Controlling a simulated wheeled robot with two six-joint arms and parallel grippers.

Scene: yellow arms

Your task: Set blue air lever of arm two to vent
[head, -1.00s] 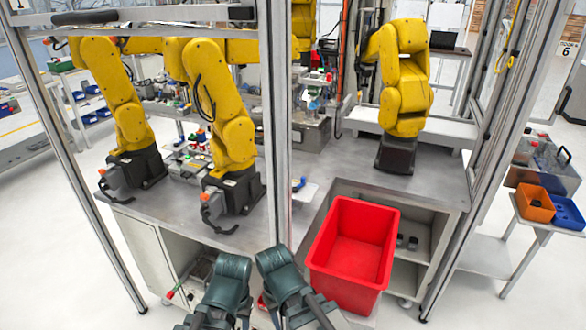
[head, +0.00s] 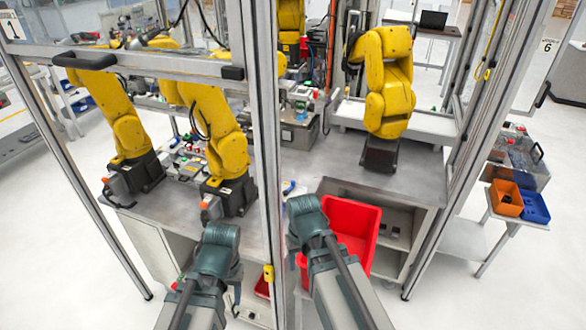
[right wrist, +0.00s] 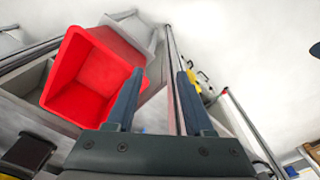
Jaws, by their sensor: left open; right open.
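A small blue part (head: 289,187) shows on the table edge just right of the front post, above my right gripper. It could be the blue air lever, but it is too small to tell its shape or setting. Three yellow arms are clear: a far-left one (head: 128,132), a middle one (head: 228,150) and a right one (head: 388,105). I cannot read which is arm two. My left gripper (head: 218,240) is low in front of the bench, left of the post. My right gripper (head: 305,212) is right of the post, overlapping the red bin; its fingers show apart and empty in the right wrist view (right wrist: 158,75).
A red bin (head: 367,222) stands by the right bench. A metal post (head: 268,150) rises between my grippers, and a crossbar (head: 150,62) spans the upper left. Orange (head: 505,198) and blue (head: 535,207) boxes sit on a side table at right.

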